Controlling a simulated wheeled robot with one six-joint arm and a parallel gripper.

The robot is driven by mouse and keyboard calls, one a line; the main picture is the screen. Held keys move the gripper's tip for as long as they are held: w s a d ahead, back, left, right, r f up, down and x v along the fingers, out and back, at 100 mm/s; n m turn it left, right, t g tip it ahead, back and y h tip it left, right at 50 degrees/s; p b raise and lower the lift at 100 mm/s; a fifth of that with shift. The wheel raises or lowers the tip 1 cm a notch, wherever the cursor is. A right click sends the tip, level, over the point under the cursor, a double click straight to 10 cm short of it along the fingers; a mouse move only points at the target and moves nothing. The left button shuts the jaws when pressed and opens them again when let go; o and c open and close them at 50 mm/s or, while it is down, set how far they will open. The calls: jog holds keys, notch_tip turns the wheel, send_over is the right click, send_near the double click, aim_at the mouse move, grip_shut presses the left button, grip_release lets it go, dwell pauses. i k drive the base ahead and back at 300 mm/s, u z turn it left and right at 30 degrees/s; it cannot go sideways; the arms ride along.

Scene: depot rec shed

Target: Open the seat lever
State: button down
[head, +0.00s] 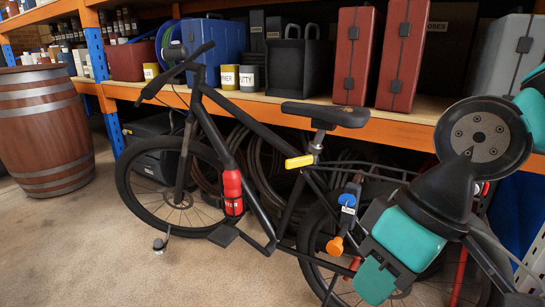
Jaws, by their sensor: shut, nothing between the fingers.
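A dark bicycle (265,130) stands side-on in front of a shelf, handlebar to the left. Its black saddle (325,115) sits on a seat post at the centre. A yellow lever (299,161) lies at the seat clamp, just below the saddle, and points left. It appears to lie nearly level, close against the frame. My gripper (378,274) is at the lower right, in front of the rear wheel, apart from the yellow lever, below and to its right. It is shut and empty; its fingertips are not clear from this side.
A blue part with a white tag (347,200) and an orange knob (335,245) are by the rear wheel, close to my gripper. The orange-edged shelf (250,98) behind holds cases and tins. A barrel (42,130) stands left. Floor (70,250) at lower left is clear.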

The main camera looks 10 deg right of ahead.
aim_at(308, 159)
jog(key=u, duration=1.45)
jog(key=i, duration=1.3)
jog(key=z, duration=1.55)
